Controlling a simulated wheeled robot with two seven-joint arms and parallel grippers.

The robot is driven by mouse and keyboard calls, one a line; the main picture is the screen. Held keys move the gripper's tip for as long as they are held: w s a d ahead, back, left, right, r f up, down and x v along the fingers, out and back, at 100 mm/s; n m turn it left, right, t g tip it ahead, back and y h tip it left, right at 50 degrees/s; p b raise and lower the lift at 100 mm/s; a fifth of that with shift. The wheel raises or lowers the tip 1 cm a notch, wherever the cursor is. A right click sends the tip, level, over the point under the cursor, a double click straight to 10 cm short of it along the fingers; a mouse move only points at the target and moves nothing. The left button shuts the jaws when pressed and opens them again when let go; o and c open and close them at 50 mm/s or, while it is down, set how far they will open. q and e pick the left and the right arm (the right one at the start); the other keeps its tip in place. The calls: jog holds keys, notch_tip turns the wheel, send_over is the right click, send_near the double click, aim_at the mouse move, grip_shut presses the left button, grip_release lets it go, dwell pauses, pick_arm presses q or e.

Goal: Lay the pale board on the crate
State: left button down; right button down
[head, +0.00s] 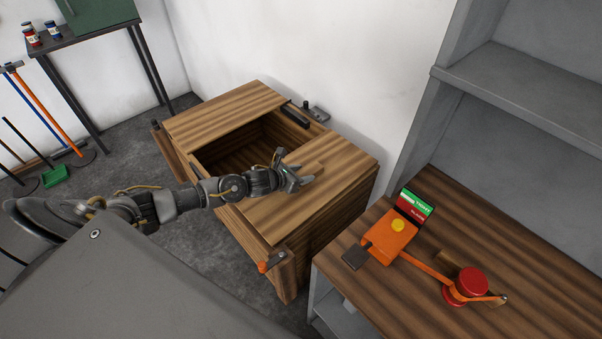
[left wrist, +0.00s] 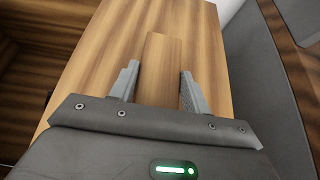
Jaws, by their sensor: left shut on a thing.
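The wooden crate (head: 325,237) stands on the floor against the wall, with part of its top open and its dark inside showing. The pale board (head: 283,211) lies over the right part of its top; I cannot tell whether it rests fully on the rim. My left gripper (head: 297,173) is over the board. In the left wrist view the gripper (left wrist: 160,72) has its fingers on both sides of a raised wooden block (left wrist: 162,48) on the board (left wrist: 205,55). The fingers and wrist hide part of the board. My right gripper is not in view.
Another wooden panel (head: 222,113) covers the crate's far left top. Clamp-like fittings (head: 272,261) sit at its edges. A wooden bench (head: 420,305) at right holds an orange device (head: 389,238) with a red round part. A dark table (head: 85,38) stands at back left.

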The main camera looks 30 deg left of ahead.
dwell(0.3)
pick_arm(q)
jog(key=c, duration=0.6)
grip_release()
jog(key=shift+s+f, duration=0.1)
jog(key=shift+f, duration=0.15)
jog(key=b+v, duration=0.2)
jog(key=v, duration=0.8)
jog(key=shift+s+a+r, duration=0.1)
jog(key=shift+s+r, duration=0.15)
jog(key=shift+r, duration=0.1)
